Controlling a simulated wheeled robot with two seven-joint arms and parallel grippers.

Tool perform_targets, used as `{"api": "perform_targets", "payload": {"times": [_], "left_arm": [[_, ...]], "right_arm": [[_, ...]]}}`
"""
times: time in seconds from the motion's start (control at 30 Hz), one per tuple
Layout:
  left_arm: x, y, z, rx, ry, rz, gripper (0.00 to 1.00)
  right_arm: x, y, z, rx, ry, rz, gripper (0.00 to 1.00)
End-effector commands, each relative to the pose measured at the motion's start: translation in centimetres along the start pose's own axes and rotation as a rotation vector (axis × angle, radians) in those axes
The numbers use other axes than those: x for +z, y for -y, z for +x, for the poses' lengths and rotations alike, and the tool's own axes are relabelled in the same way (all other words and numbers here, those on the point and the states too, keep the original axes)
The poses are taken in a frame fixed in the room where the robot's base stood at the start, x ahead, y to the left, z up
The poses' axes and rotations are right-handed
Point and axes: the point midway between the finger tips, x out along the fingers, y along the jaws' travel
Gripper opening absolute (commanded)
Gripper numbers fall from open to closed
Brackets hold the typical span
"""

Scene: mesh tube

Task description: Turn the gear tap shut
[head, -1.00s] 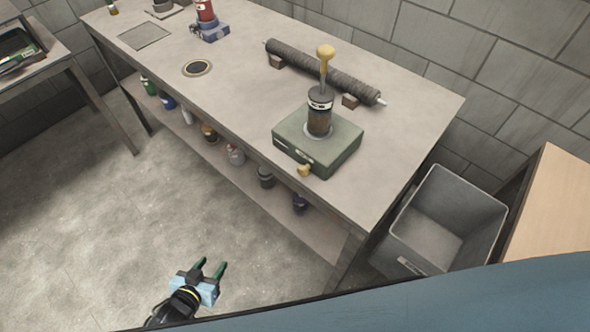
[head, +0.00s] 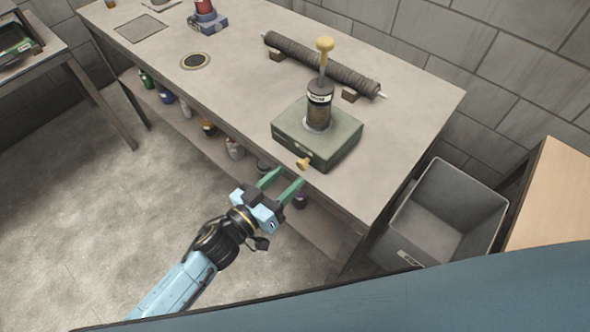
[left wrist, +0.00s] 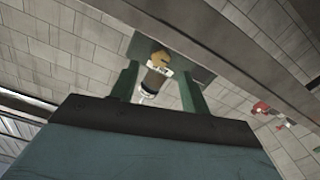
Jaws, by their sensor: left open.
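The gear tap is a small yellow knob (head: 304,163) low on the front face of a green box (head: 340,140) on the bench. A dark cylinder (head: 319,105) with a tall yellow-topped handle stands upright on the box. My left gripper (head: 284,178) is open, with its green fingers pointing up toward the tap from in front of the bench edge. The fingertips look close to the tap but apart from it. In the left wrist view a yellow piece (left wrist: 157,59), probably the tap, shows between the fingers. My right gripper is out of view.
A mesh-covered tube (head: 325,68) lies on supports behind the box. A grey bin (head: 440,215) stands right of the bench (head: 240,95). Several bottles sit on the shelf below. The bench top left of the box is mostly clear.

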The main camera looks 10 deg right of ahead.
Motion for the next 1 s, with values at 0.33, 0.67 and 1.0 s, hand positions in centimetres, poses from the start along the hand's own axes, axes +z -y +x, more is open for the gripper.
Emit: {"api": "perform_targets", "payload": {"times": [0.33,0.67,1.0], "left_arm": [[0.1,0.0,3.8,-0.001,0.001,-0.001,0.46],[0.0,0.0,3.9,-0.001,0.001,0.0,0.41],[0.0,0.0,3.9,-0.001,0.001,0.0,0.02]], "right_arm": [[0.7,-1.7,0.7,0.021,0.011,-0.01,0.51],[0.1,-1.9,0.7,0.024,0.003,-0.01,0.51],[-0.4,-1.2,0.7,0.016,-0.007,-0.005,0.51]]}}
